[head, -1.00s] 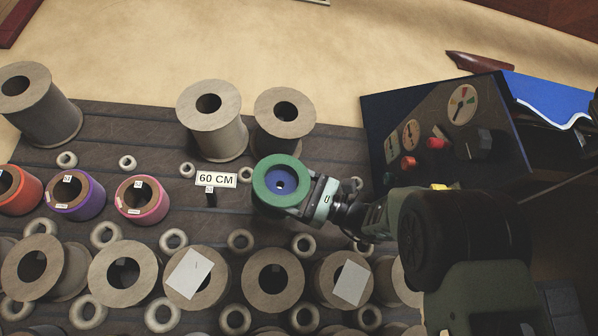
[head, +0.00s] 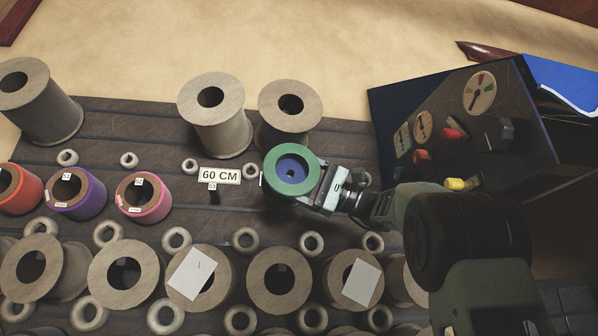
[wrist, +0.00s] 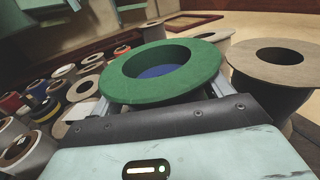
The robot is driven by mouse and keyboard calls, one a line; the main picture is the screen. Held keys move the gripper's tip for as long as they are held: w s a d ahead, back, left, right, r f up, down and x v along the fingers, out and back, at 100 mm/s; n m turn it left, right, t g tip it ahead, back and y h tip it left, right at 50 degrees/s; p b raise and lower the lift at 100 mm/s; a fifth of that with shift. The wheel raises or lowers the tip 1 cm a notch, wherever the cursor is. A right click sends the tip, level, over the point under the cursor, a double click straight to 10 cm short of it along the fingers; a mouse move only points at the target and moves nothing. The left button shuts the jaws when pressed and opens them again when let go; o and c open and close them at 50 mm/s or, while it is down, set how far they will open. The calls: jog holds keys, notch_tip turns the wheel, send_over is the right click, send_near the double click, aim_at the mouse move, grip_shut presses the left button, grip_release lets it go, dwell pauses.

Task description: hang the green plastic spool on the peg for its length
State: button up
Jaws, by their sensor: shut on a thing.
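The green plastic spool (head: 291,151) has a wide green rim and a blue inside. My gripper (head: 316,188) is shut on it from the right and holds it upright, hole facing up, in the head view. The spool also fills the middle of the wrist view (wrist: 205,75), between the two fingers of my gripper (wrist: 160,95). A white "60 CM" label (head: 219,175) stands to the left of the spool, with a short dark peg (head: 212,195) below it. The spool is apart from this peg. A sliver of another label shows at the spool's left edge; its text is hidden.
Orange (head: 22,192), purple (head: 97,196) and pink (head: 158,206) spools stand in a row at the left. Large grey-brown rolls (head: 222,133) stand behind, and several more in front. Small pale rings lie between. A dark control box (head: 450,125) is at the right.

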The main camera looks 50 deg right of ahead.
jog(key=w+d+f+p, duration=0.1)
jog(key=w+d+p, duration=0.9)
jog(key=w, duration=0.4)
jog(key=shift+d+f, duration=0.3)
dwell(1.0)
jog(key=o, duration=1)
jog(key=shift+w, duration=0.1)
jog(key=shift+f, duration=0.1)
